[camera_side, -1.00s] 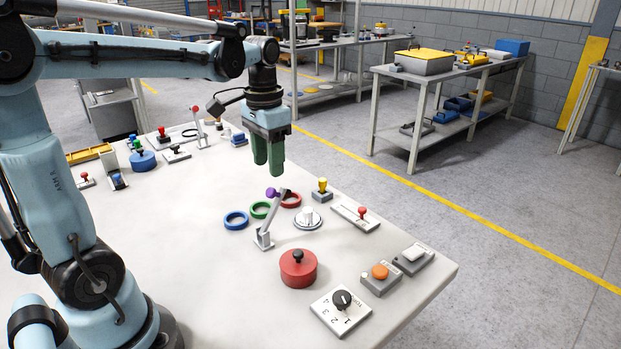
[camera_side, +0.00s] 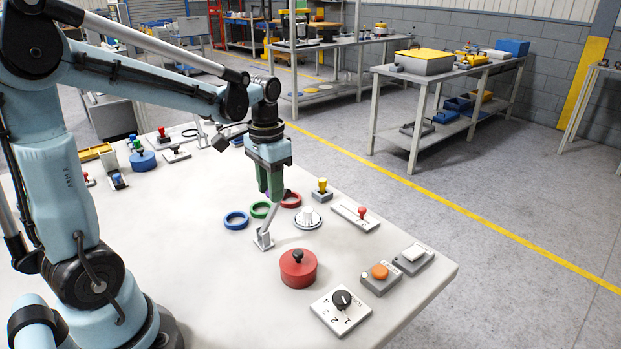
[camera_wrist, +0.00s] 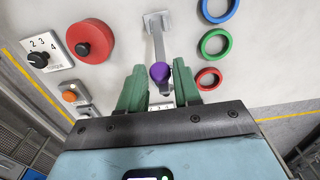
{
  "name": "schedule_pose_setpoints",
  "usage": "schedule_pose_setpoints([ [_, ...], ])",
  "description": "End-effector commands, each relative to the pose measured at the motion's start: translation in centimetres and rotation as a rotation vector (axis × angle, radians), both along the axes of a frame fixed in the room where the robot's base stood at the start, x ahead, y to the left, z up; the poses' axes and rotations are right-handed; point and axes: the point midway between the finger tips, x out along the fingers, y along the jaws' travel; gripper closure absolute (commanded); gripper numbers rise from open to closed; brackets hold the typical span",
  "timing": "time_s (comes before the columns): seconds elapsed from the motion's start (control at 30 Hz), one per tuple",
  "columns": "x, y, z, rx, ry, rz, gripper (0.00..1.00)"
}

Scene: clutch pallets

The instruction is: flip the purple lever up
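The purple lever is a grey arm on a small grey base (camera_side: 263,240), with a purple knob (camera_wrist: 160,72) at its end. In the side view the arm (camera_side: 266,222) leans up from its base toward my gripper (camera_side: 270,194), which mostly hides the knob. In the wrist view the knob lies between the two green fingers of my gripper (camera_wrist: 159,88), with a gap showing on each side. The fingers are apart and do not visibly pinch it.
Blue (camera_side: 236,220), green (camera_side: 260,210) and red (camera_side: 291,200) rings lie near the lever. A silver dial (camera_side: 307,219), a red round pot (camera_side: 298,268) and a numbered rotary switch (camera_side: 341,309) stand nearby. The table's front left is bare.

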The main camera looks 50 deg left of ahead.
Motion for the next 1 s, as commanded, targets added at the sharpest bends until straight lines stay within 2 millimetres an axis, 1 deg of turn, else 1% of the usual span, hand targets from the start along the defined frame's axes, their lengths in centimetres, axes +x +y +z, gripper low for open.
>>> schedule_pose_setpoints([
  [0.03, 0.0, 0.0, 0.0, 0.000, 0.000, 0.000, 0.75],
  [0.2, 0.0, 0.0, 0.0, 0.000, 0.000, 0.000, 1.00],
  [0.5, -0.1, 0.0, 0.1, -0.001, -0.007, 0.000, 1.00],
  [0.77, -1.2, 0.0, 0.2, -0.002, -0.096, 0.000, 1.00],
  [1.0, -1.5, 0.0, 0.3, 0.000, -0.133, 0.001, 1.00],
])
